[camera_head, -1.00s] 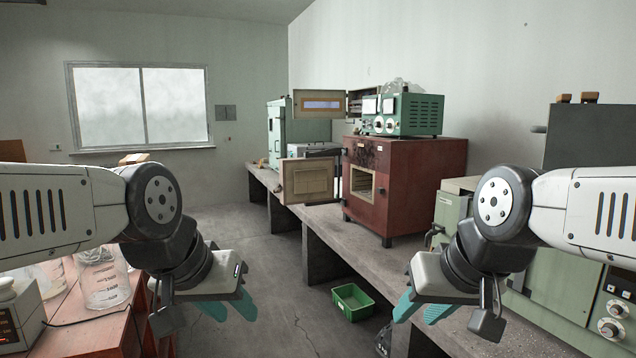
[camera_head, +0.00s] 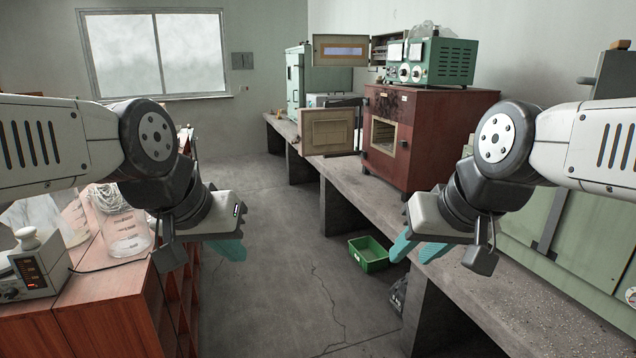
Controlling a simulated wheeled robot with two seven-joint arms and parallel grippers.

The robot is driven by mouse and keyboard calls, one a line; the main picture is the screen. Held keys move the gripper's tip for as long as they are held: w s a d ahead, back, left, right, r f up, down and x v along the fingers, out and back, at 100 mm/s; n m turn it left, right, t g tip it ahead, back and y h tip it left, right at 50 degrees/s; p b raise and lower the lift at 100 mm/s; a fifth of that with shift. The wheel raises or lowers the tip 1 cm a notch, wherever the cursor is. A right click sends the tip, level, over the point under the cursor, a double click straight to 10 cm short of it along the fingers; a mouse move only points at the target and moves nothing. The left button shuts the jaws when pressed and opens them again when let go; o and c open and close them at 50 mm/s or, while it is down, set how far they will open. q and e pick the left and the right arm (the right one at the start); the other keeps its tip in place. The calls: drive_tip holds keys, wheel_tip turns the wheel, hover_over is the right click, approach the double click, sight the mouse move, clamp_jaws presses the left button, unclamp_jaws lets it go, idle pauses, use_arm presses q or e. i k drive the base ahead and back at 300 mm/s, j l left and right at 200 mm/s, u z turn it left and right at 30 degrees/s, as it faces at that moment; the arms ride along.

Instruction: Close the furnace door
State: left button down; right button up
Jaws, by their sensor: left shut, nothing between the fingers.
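The red-brown furnace (camera_head: 440,125) stands on the concrete bench to the right of centre. Its door (camera_head: 327,131) is swung wide open to the left, with its pale inner panel facing me. The square furnace opening (camera_head: 384,136) is exposed. My left gripper (camera_head: 232,250) hangs over the floor at left, shut and empty, well apart from the door.
A green instrument (camera_head: 434,61) sits on the furnace. Another cabinet's door (camera_head: 341,50) is open behind it. A green bin (camera_head: 368,254) lies on the floor by the concrete bench (camera_head: 465,268). A wooden table (camera_head: 100,310) with glassware is at left. The middle floor is clear.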

sight(328, 131)
drive_tip(key=i+u, duration=0.25)
drive_tip(key=i, duration=1.6)
drive_tip(key=i+z, duration=0.1)
drive_tip(key=i, duration=0.4)
drive_tip(key=i+j+z, duration=0.15)
drive_tip(key=i, duration=0.35)
drive_tip(key=i+j+z, duration=0.1)
drive_tip(key=i, duration=0.4)
drive_tip(key=i+j+z, duration=0.1)
drive_tip(key=i+j, duration=0.2)
drive_tip(key=i, duration=0.2)
drive_tip(key=i+j+z, duration=0.25)
drive_tip(key=i, duration=0.2)
